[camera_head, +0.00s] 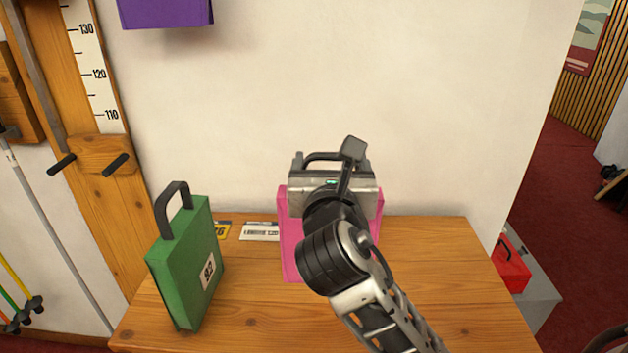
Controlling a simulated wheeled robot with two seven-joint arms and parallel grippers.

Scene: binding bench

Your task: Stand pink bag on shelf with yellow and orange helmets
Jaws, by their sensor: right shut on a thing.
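The pink bag (290,250) is upright at the back of the wooden bench, in front of the wall. My right arm reaches in from the lower right and covers most of its front. My right gripper (338,168) is shut at the top of the bag, by a dark handle; its fingertips are largely hidden. I cannot tell whether the bag's bottom touches the bench. No yellow or orange helmet, and no shelf with helmets, is in view. My left gripper is not in view.
A green bag (185,262) with a number label stands on the bench (250,310) at left. Yellow and white labels lie behind it. A purple object (165,12) is on the wall above. A red case (512,266) sits lower right. The bench's right side is clear.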

